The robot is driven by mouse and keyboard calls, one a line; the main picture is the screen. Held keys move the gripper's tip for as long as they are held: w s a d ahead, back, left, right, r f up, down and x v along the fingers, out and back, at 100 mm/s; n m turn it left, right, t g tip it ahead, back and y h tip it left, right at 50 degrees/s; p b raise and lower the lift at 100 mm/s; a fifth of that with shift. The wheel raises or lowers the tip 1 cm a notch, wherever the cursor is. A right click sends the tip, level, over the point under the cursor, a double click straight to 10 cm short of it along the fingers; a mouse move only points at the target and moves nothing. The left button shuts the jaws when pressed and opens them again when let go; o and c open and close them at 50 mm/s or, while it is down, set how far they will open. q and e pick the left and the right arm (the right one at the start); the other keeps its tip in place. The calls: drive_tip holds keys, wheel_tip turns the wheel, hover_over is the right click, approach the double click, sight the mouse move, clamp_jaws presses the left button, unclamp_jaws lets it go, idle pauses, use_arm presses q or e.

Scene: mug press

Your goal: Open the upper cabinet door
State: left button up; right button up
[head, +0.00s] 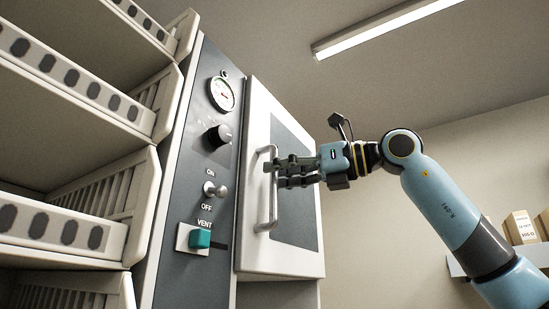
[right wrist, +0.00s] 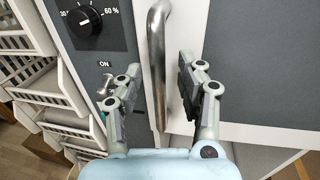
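The upper cabinet door (head: 297,262) is white with a grey inset panel, and it looks shut. A vertical metal bar handle (head: 272,215) stands out along its left side. My right gripper (head: 278,174) reaches in from the right at about the handle's mid-height. In the right wrist view the handle (right wrist: 157,45) runs between the two spread fingers of the gripper (right wrist: 158,78), with gaps on both sides. The gripper is open and does not appear to grip the bar. My left gripper is not in view.
Left of the door is a grey control panel (head: 197,158) with a gauge (head: 222,94), a dial (head: 219,135), an ON/OFF switch (head: 214,190) and a teal VENT lever (head: 201,238). White racks (head: 65,235) stand farther left. Boxes (head: 520,228) sit on a shelf at right.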

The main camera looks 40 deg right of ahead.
drive_tip(key=shift+x, duration=0.8)
drive_tip(key=shift+s, duration=0.1)
drive_tip(key=shift+c, duration=0.7)
clamp_jaws()
